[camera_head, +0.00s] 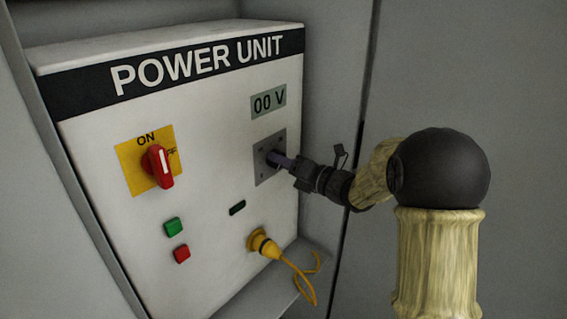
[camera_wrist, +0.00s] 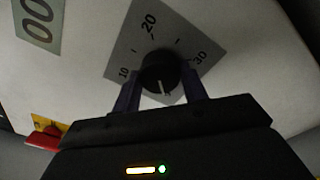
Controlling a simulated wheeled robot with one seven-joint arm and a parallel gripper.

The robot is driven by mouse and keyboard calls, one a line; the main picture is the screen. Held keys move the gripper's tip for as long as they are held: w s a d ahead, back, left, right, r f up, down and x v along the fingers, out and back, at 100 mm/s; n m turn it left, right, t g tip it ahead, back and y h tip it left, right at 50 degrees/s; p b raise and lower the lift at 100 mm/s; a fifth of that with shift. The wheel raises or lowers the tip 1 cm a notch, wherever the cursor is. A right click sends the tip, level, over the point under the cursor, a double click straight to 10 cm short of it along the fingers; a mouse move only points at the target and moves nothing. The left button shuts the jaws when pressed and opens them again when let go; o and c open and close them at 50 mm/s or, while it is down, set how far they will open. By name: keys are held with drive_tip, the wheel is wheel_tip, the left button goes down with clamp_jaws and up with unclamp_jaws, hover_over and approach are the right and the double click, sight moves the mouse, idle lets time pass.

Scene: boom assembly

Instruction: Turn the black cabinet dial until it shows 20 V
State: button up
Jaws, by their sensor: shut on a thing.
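The black dial (camera_wrist: 161,72) sits on a grey square plate (camera_wrist: 186,37) marked 10, 20 and 30. Its white pointer line faces toward my gripper in the wrist view, away from the 20. My gripper (camera_wrist: 160,92) has one finger on each side of the dial and is shut on it. In the head view my gripper (camera_head: 283,163) reaches the plate (camera_head: 262,176) from the right and hides most of the dial. The display (camera_head: 268,102) above reads 00 V.
The white power unit (camera_head: 90,180) carries a red switch (camera_head: 158,167) on a yellow plate, near ON. Below are a green button (camera_head: 173,227), a red button (camera_head: 182,254) and a yellow plug (camera_head: 262,243) with a cable. A grey wall (camera_head: 335,110) stands close to the right.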

drive_tip(key=shift+f+m+b, duration=0.1)
drive_tip(key=shift+m+b, duration=0.2)
drive_tip(key=shift+b, duration=0.1)
drive_tip(key=shift+n+t+h+p, duration=0.25)
drive_tip(key=shift+n+p, duration=2.4)
drive_tip(key=shift+n, duration=6.3)
drive_tip(key=shift+n+t+h+p, duration=0.2)
drive_tip(key=shift+n+p, duration=2.4)
drive_tip(key=shift+n, duration=6.35)
drive_tip(key=o, duration=1)
